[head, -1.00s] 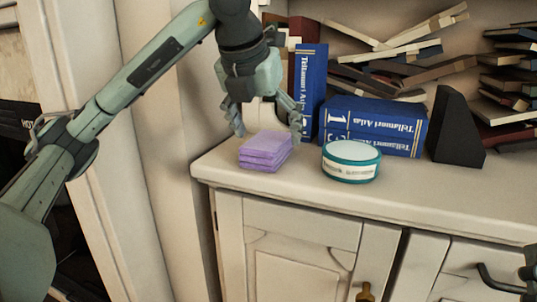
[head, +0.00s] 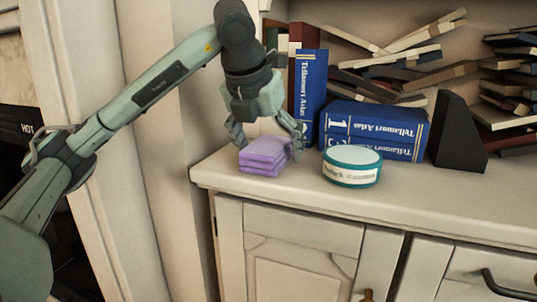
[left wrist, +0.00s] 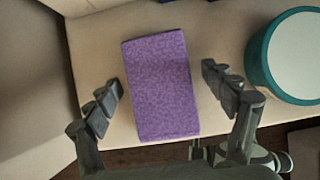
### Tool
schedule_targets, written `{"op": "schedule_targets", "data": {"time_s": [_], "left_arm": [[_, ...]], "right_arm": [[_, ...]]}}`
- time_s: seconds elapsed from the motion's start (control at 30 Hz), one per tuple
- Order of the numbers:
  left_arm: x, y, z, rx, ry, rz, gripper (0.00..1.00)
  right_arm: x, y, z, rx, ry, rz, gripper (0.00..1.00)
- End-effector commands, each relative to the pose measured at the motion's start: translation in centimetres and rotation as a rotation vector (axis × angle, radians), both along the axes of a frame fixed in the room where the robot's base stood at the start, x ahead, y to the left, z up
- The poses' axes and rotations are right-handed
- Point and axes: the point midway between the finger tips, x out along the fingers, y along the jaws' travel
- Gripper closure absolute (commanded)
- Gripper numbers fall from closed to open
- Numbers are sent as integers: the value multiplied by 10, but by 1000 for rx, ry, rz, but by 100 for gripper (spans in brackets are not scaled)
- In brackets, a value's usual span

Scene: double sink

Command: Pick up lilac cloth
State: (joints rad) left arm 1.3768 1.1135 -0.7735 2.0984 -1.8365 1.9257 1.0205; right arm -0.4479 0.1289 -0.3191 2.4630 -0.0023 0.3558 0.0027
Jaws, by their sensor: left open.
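The lilac cloth (head: 265,155) is a folded stack lying on the left end of the white cabinet top. My left gripper (head: 270,143) is open and points down at the cloth, with its fingers on either side of it. In the left wrist view the cloth (left wrist: 161,88) lies between the two open fingertips (left wrist: 165,95), with a gap on each side. I cannot tell how far the fingertips are above the cabinet top. My right gripper does not show clearly in any view.
A round teal tin (head: 351,166) stands just right of the cloth; it also shows in the left wrist view (left wrist: 259,62). Blue atlas books (head: 374,128) and a black bookend (head: 456,133) stand behind. The cabinet top (head: 430,190) is clear at front right.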

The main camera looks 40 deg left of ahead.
Motion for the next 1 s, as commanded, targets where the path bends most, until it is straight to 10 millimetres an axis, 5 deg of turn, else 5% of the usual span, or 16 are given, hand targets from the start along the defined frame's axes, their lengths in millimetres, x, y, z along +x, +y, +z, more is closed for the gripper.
{"op": "schedule_targets", "data": {"time_s": [0.23, 0.6, 1.0], "left_arm": [[0, 0, 0, 0, 0, 0, 17], [0, 0, 0, 0, -1, 0, 63], [0, 0, 11, -1, -3, 0, 64]], "right_arm": [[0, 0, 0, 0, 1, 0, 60], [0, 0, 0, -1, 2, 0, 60], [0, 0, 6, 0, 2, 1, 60]]}}
